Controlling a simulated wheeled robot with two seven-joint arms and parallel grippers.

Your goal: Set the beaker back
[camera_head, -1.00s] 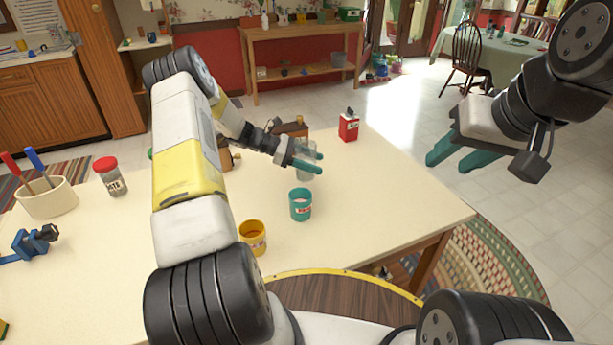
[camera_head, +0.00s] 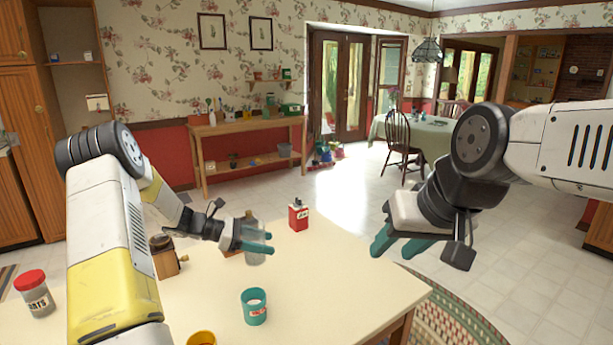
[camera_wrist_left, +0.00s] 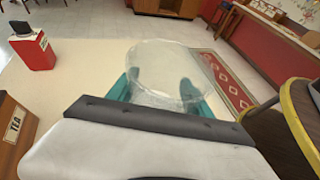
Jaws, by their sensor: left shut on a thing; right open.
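The beaker (camera_head: 256,255) is a clear glass vessel above the cream table (camera_head: 315,275). My left gripper (camera_head: 262,240) is shut on it, with teal fingers on either side. In the left wrist view the beaker (camera_wrist_left: 165,72) stands between the two teal fingertips (camera_wrist_left: 160,95). I cannot tell whether its base touches the table. My right gripper (camera_head: 405,247) is open and empty, beyond the table's right edge over the floor.
A red can (camera_head: 298,215) stands behind and right of the beaker. A teal cup (camera_head: 254,307) and a yellow cup (camera_head: 201,339) stand in front. The table's right part is clear.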

